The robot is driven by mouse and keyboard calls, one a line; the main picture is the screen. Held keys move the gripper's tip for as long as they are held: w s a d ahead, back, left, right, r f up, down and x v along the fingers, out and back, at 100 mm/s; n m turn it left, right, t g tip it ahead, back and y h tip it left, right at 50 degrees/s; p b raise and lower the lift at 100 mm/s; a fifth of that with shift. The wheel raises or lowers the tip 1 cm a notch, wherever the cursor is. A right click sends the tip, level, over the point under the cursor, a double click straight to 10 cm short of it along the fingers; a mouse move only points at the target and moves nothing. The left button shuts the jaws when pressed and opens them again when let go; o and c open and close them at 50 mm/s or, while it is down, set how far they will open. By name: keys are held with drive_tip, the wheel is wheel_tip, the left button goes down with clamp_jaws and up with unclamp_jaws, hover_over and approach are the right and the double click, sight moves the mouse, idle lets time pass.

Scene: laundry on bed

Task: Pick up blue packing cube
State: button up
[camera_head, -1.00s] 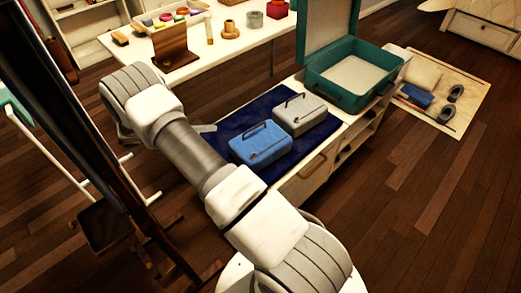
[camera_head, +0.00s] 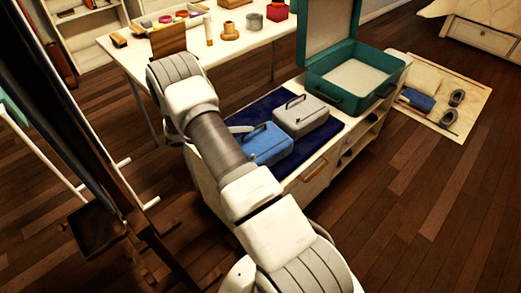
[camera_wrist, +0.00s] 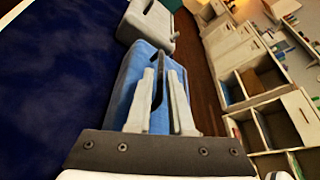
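The blue packing cube (camera_head: 270,146) lies on a dark navy cloth (camera_head: 243,117) on top of the low white cabinet, partly hidden by my arm in the head view. In the wrist view the blue cube (camera_wrist: 126,82) is straight ahead, with its dark handle (camera_wrist: 158,85) running between my fingers. My gripper (camera_wrist: 161,74) is open, one finger on each side of the handle. I cannot tell whether either finger touches the handle. In the head view my gripper is mostly hidden behind my arm.
A grey packing cube (camera_head: 302,117) stands just beyond the blue one. An open teal suitcase (camera_head: 345,98) sits at the cabinet's far end. A white table (camera_head: 245,50) with small items is behind. A mat (camera_head: 468,90) lies on the floor at right.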

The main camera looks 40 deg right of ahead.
sight(261, 145)
drive_tip(key=b+x, duration=0.1)
drive_tip(key=x, duration=0.3)
drive_tip(key=shift+s+a+f, duration=0.1)
drive_tip(key=shift+s+f, duration=0.05)
clamp_jaws()
idle(1.2)
